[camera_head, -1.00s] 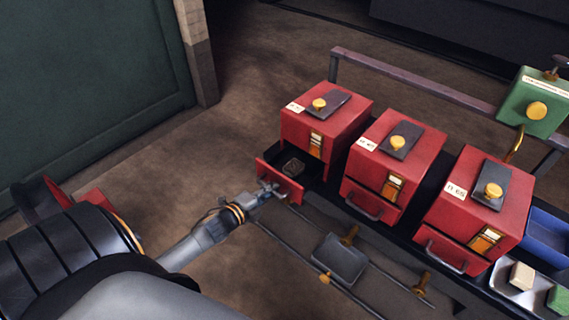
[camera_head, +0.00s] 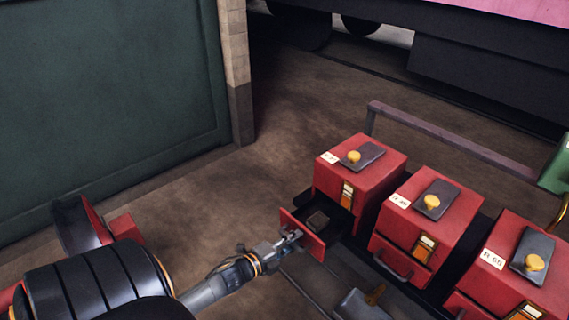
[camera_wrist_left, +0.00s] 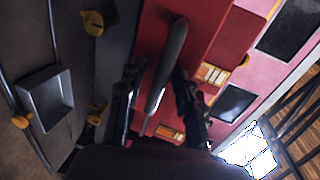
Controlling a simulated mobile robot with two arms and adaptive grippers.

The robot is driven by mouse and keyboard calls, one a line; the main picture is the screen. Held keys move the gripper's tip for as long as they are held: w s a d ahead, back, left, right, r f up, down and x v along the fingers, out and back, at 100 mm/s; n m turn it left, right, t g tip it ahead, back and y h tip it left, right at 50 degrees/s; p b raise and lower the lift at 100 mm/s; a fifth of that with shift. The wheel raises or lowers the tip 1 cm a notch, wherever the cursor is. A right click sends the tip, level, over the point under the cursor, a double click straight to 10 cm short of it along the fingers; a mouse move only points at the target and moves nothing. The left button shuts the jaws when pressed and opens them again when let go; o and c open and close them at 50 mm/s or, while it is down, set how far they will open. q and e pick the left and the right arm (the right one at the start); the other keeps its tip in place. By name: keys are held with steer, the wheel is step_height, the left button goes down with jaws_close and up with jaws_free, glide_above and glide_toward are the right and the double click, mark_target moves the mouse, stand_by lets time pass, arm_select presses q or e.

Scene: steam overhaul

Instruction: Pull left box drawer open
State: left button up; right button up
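The left red box (camera_head: 345,185) has a yellow knob and a dark plate on its lid. My left gripper (camera_head: 292,238) is at the drawer's front. In the left wrist view, the grey handle (camera_wrist_left: 170,60) lies between the two fingers (camera_wrist_left: 158,88), which look spread with gaps on both sides. The right gripper is not in view.
Two more red boxes, a middle one (camera_head: 445,215) and a right one (camera_head: 525,255), stand to the right with drawers shut. A metal tray (camera_head: 360,303) lies in front. A green wall (camera_head: 110,100) is at left; bare floor (camera_head: 250,180) lies between.

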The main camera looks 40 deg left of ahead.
arm_select(q)
steer(key=v, duration=1.1)
steer(key=shift+s, duration=0.4)
steer(key=shift+a, duration=0.1)
